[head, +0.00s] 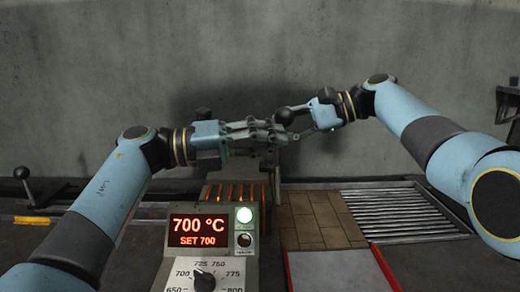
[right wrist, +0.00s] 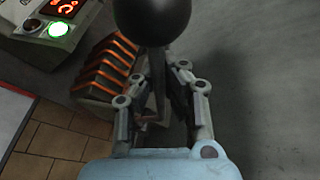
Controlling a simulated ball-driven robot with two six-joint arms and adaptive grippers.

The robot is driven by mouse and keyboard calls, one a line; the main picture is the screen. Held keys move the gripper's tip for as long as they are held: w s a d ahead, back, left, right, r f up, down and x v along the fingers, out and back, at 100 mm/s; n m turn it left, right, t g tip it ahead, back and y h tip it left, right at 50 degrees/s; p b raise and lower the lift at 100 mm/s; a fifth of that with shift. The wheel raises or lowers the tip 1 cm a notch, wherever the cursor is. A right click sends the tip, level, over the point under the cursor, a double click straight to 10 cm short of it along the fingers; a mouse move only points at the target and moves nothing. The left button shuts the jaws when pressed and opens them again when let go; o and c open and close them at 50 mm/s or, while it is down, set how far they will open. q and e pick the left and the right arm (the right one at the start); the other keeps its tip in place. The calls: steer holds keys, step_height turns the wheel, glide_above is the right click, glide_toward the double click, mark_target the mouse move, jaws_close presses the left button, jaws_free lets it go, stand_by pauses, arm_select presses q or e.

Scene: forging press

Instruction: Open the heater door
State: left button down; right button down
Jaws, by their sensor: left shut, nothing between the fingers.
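The heater (head: 237,192) is a dark box with glowing orange slots, behind its control panel (head: 212,238). The slots also show in the right wrist view (right wrist: 107,65). I cannot clearly make out its door. A black ball knob (head: 284,116) stands where my two grippers meet; a black ball (right wrist: 152,18) on a thin stem is large in the right wrist view. My left gripper (head: 284,134) is shut and empty, its fingers pointing right, just below the knob. My right gripper (head: 300,122) reaches in from the right beside the knob; its fingers overlap the stem, and its grip is unclear.
The panel reads 700 °C, with a lit green lamp (head: 244,215) and a dial (head: 204,279). Right of the heater are brown tiles (head: 322,220) and a metal roller grate (head: 395,212). A lever with a black knob (head: 22,173) stands far left. A grey wall is behind.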

arm_select(q)
steer(key=shift+w+r, duration=0.1)
steer(key=shift+w, duration=0.15)
arm_select(e)
steer(key=shift+d+f, duration=0.1)
steer(key=shift+d, duration=0.05)
steer(key=shift+w, duration=0.1)
arm_select(q)
steer(key=shift+w+r, duration=0.8)
steer(key=shift+w, duration=0.05)
arm_select(e)
steer(key=shift+f, duration=0.2)
steer(key=c, duration=1.4)
jaws_free()
steer(key=shift+s, duration=0.2)
arm_select(q)
steer(key=shift+s+d, duration=0.1)
steer(key=shift+s, duration=0.05)
arm_select(e)
steer(key=shift+r, duration=0.15)
steer(key=shift+w, duration=0.1)
